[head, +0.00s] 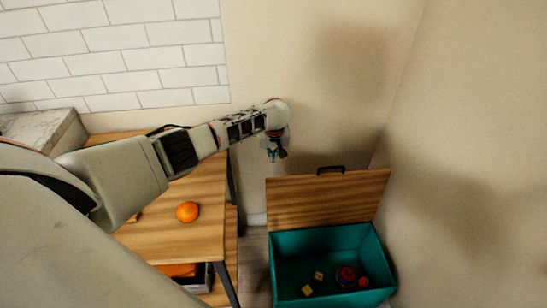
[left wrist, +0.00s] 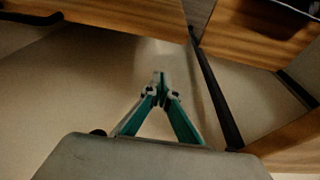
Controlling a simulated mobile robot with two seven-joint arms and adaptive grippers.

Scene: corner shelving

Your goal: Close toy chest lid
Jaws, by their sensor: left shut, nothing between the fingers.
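The toy chest (head: 335,234) is a teal box at the lower right of the head view, near the wall corner. Its wooden lid (head: 330,198) stands raised at the back, with a dark handle (head: 330,169) on its upper edge. My left gripper (head: 274,156) is shut and empty, above and left of the lid and apart from it. Its closed teal fingers show in the left wrist view (left wrist: 159,80). A wooden panel with a dark bar at that view's upper left looks like the lid and handle. My right gripper is in neither view.
Several small toys, including a dark red ball (head: 346,276), lie inside the chest. A wooden table (head: 180,236) with an orange (head: 187,212) stands left of the chest, under my left arm. Beige walls (head: 470,130) close off the back and right.

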